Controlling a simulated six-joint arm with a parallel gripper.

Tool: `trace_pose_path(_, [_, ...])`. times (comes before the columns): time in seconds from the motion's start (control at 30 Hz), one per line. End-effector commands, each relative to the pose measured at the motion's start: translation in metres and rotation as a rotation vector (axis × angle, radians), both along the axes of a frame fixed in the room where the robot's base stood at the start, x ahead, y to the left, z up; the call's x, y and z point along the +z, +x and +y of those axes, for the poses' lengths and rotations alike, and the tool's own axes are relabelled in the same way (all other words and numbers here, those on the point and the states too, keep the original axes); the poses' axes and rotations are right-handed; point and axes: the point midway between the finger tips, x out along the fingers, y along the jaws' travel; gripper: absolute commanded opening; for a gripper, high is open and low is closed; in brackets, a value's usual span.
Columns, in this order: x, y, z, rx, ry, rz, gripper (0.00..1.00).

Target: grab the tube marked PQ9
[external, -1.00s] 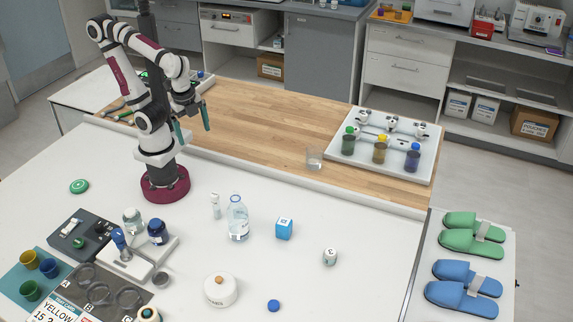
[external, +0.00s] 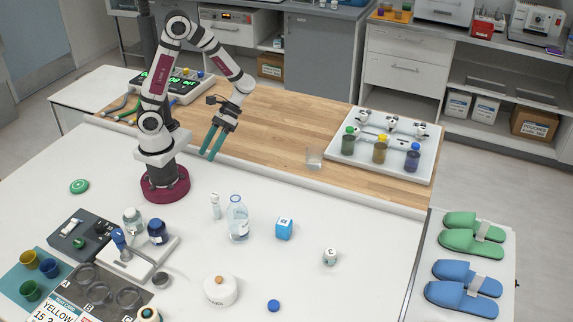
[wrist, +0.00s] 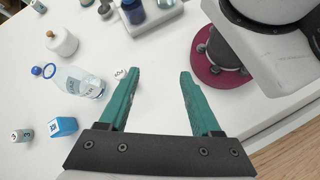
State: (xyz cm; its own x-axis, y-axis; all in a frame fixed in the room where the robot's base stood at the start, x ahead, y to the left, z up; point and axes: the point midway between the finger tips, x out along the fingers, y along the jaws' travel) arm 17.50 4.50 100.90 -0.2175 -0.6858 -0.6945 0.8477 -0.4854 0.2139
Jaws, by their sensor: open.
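A small white tube (external: 215,206) stands upright on the white table, left of a clear bottle. In the wrist view a small white round top with dark marks (wrist: 120,73), apparently this tube, shows just left of my left finger, which hides part of it; I cannot read its marking surely.
The clear bottle (external: 238,222) stands close to the tube's right. A blue cube (external: 284,229) and a small labelled jar (external: 330,257) stand further right. A burner-like white pot (external: 220,290) is in front. A stand with bottles (external: 170,251) is at the left.

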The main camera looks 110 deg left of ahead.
Motion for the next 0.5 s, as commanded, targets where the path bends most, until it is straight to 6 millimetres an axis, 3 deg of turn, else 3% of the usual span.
trace_pose_path(0.1, [-0.030, 0.019, 0.028, 0.426, -0.209, 0.164, 0.65])
trace_pose_path(0.27, [-0.051, 0.029, 0.051, 0.700, -0.362, 0.262, 0.65])
trace_pose_path(0.37, [-0.058, 0.034, 0.041, 0.728, -0.381, 0.274, 0.65])
trace_pose_path(0.5, [-0.074, 0.042, 0.003, 0.721, -0.377, 0.278, 0.65])
